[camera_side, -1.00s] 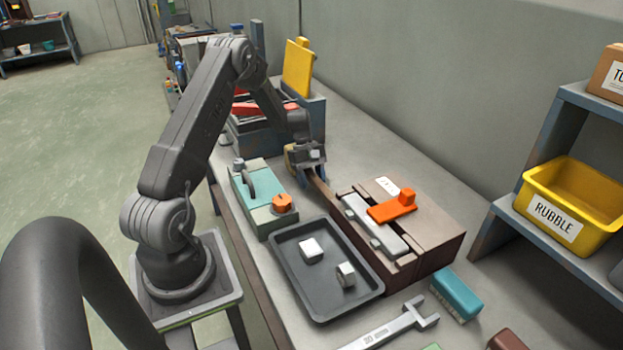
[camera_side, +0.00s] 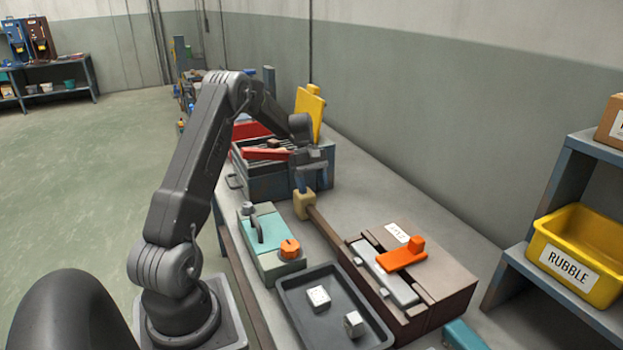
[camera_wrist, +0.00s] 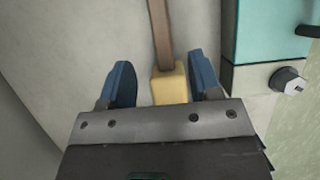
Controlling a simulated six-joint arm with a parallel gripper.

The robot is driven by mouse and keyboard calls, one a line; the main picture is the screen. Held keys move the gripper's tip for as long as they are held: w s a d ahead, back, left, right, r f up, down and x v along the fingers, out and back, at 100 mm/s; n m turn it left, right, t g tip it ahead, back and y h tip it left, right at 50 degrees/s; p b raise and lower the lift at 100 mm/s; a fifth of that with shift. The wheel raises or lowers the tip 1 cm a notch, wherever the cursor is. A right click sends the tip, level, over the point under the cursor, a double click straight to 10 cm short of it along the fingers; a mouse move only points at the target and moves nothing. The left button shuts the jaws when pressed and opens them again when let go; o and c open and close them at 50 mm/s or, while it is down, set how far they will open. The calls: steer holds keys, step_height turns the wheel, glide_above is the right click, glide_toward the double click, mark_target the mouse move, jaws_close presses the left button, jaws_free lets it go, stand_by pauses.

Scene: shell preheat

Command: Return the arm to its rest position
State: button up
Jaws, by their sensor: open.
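My gripper (camera_side: 301,187) is open and empty, above the yellow end block (camera_side: 303,205) of a brown bar. The bar runs to the brown box (camera_side: 437,282) with the grey plate and orange handle. In the wrist view my gripper's two blue fingers (camera_wrist: 160,62) stand apart on either side of the yellow block (camera_wrist: 169,86); neither visibly touches it. In the side view the fingertips appear just above the block.
A teal unit (camera_side: 268,240) with an orange knob stands left of the bar. A dark tray (camera_side: 294,300) with two pale blocks is in front. Behind my gripper is a blue-grey toolbox (camera_side: 262,188) with red parts and a yellow panel (camera_side: 309,112).

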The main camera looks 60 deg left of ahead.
steer(key=s+d+r+m+t+y, duration=0.15)
steer(key=d+r+m+y, duration=0.45)
steer(key=d+r, duration=1.1)
steer(key=s+d+m+t+h, duration=0.1)
steer(key=s+d+m+t, duration=0.3)
steer(key=s+d+m, duration=0.8)
steer(key=s+d, duration=0.4)
steer(key=s, duration=0.1)
steer(key=shift+r, duration=0.25)
steer(key=shift+d, duration=0.1)
steer(key=shift+c, duration=0.2)
